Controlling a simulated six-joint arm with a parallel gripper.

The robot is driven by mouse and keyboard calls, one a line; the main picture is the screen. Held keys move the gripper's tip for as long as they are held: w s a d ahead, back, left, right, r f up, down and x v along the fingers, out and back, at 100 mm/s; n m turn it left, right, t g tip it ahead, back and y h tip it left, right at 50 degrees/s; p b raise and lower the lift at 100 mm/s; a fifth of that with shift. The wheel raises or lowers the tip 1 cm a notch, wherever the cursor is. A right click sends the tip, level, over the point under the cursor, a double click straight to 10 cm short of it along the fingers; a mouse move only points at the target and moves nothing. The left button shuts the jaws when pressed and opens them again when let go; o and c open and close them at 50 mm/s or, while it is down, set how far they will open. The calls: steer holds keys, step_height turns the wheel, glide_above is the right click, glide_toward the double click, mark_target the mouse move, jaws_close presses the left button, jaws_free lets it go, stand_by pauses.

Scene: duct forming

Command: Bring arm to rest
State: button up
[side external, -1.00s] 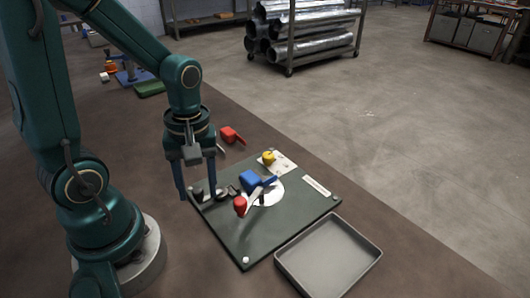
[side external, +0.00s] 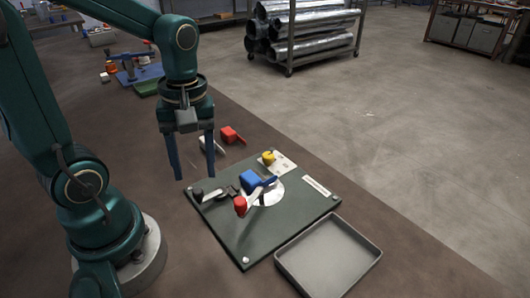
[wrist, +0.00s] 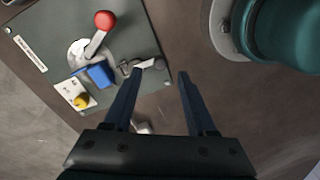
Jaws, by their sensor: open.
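My gripper (side external: 193,165) is open and empty. It hangs fingers down above the table, over the left edge of the dark green board (side external: 225,222). On the board are a blue block (side external: 250,181), a lever with a red knob (side external: 240,206), a pale disc (side external: 272,192), and a black-ended clamp arm (side external: 198,194). A yellow knob (side external: 268,158) sits on a white plate (side external: 284,165) at the board's far corner.
An empty grey tray (side external: 290,277) lies at the board's front right. A red-handled tool (side external: 230,135) lies behind the board. A blue fixture (side external: 140,72) and a green tray (side external: 147,88) stand farther back. A rack with silver ducts (side external: 310,25) stands on the floor beyond.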

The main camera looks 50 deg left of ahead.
steer(key=shift+w+d+r+t, duration=0.15)
steer(key=shift+d+r+t, duration=0.15)
steer(key=shift+r, duration=0.1)
steer(key=s+d+r+m+t, duration=0.1)
steer(key=d+r+m+t, duration=0.3)
steer(key=m, duration=0.8)
steer(key=shift+d+r+m+t, duration=0.35)
steer(key=shift+r+t, duration=0.2)
steer(key=shift+t, duration=0.25)
